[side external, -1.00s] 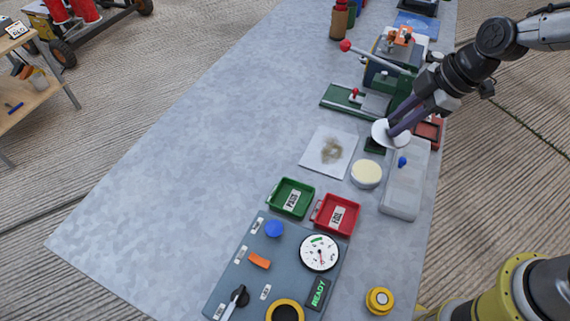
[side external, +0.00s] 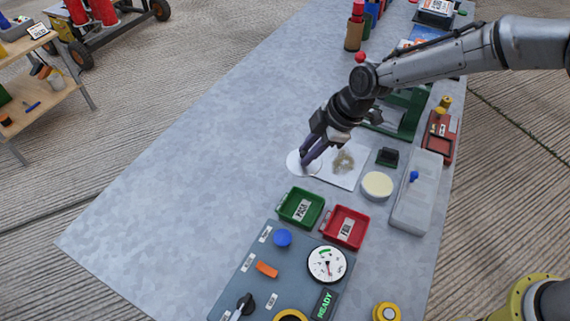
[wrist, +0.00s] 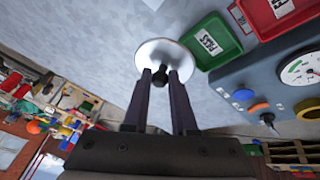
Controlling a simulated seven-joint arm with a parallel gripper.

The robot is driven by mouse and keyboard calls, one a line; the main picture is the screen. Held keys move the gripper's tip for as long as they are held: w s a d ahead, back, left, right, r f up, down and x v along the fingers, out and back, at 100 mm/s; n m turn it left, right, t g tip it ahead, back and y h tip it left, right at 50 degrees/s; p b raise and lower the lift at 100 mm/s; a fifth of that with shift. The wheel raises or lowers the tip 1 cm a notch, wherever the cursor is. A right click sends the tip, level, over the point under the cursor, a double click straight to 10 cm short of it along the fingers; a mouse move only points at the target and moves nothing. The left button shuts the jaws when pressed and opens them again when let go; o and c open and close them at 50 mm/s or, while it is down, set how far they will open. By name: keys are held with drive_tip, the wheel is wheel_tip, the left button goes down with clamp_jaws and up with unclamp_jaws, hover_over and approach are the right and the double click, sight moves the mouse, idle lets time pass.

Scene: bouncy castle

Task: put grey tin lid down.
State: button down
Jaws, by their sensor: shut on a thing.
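The grey tin lid (side external: 293,161) is a pale round disc at the left edge of the white sheet. In the wrist view the lid (wrist: 150,52) is a shiny disc with a small dark knob (wrist: 160,75) in its middle. My gripper (side external: 307,160) points down at the lid, its two fingers shut on the knob; it also shows in the wrist view (wrist: 160,78). I cannot tell whether the lid touches the table or hangs just above it. A round tin with a cream top (side external: 377,185) stands right of the sheet.
The white sheet (side external: 325,178) carries a brown smudge. The green tray (side external: 300,207) and red tray (side external: 345,227) stand in front, by a grey panel with a dial (side external: 327,264). A clear box (side external: 415,195) is at right. The table (side external: 200,165) is bare to the left.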

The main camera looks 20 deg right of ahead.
drive_tip(key=w+a+f, duration=0.1)
drive_tip(key=f, duration=0.1)
drive_tip(key=w+a+f, duration=0.1)
drive_tip(key=w+f, duration=0.1)
drive_tip(key=w+a+f, duration=0.1)
drive_tip(key=w+f, duration=0.1)
drive_tip(key=shift+w+a+f, duration=0.2)
drive_tip(key=shift+f, duration=1.6)
drive_tip(key=shift+f, duration=0.15)
drive_tip(key=c, duration=0.7)
unclamp_jaws()
drive_tip(key=v, duration=1.2)
